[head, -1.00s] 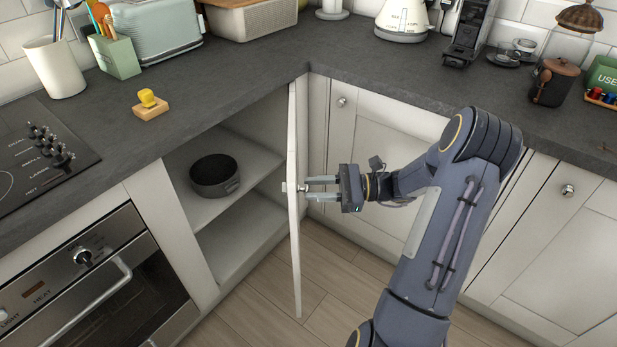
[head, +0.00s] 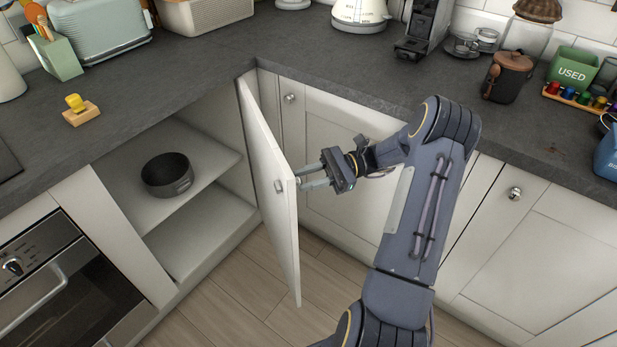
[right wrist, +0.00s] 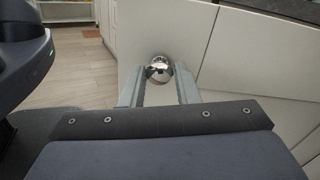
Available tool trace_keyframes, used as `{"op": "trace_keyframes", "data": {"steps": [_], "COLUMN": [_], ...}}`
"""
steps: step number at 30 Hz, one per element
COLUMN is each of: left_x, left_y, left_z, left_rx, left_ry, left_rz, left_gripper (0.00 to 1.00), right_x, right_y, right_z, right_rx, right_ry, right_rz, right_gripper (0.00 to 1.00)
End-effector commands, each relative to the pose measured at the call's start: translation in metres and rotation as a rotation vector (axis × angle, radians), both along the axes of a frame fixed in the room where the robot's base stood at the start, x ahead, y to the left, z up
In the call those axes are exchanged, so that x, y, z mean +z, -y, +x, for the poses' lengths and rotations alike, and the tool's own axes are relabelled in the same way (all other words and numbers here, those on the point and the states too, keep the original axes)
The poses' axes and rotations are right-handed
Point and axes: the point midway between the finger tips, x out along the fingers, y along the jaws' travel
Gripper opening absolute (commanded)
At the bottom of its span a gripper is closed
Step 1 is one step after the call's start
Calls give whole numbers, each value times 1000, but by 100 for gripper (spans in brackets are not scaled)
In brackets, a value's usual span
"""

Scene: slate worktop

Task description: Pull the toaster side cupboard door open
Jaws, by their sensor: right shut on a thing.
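The toaster side cupboard door (head: 266,180) stands wide open, swung out from the corner, with its inner face turned to the head camera. Its cupboard (head: 190,215) shows two shelf levels with a dark pot (head: 167,174) on the upper one. My right gripper (head: 305,178) is on the door's outer side, at its free edge. In the right wrist view its two fingers are shut on the round chrome knob (right wrist: 159,69) of the door (right wrist: 205,45). In the head view the knob is hidden behind the door. My left gripper is not in view.
The toaster (head: 100,30) stands on the slate worktop (head: 160,90), with a yellow-topped wooden block (head: 80,110) nearby. An oven (head: 65,285) is left of the cupboard. Closed cupboards (head: 540,230) with knobs line the right. The wooden floor (head: 250,290) below the door is clear.

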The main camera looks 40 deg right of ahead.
Motion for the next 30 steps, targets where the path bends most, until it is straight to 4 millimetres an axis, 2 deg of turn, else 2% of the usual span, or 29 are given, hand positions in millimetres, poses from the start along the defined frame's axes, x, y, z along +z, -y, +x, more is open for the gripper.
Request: {"op": "trace_keyframes", "data": {"steps": [4, 5, 9, 20, 26, 30], "left_x": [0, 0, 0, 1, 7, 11], "left_y": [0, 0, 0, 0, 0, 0], "left_z": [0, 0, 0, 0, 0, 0], "left_rx": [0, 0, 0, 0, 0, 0], "left_ry": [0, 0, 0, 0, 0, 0], "left_rz": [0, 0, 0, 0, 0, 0], "left_gripper": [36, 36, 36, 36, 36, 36], "right_x": [-1, -1, -1, 4, 36, 63], "right_y": [-1, 0, 0, 0, 0, -16], "right_z": [-1, -1, -1, 0, -1, -20], "right_rx": [4, 3, 2, 0, 1, 1], "right_ry": [-2, -3, -2, 0, 1, 0], "right_rz": [-1, -2, -2, -2, -6, -4], "right_gripper": [0, 31, 49, 50, 50, 50]}}
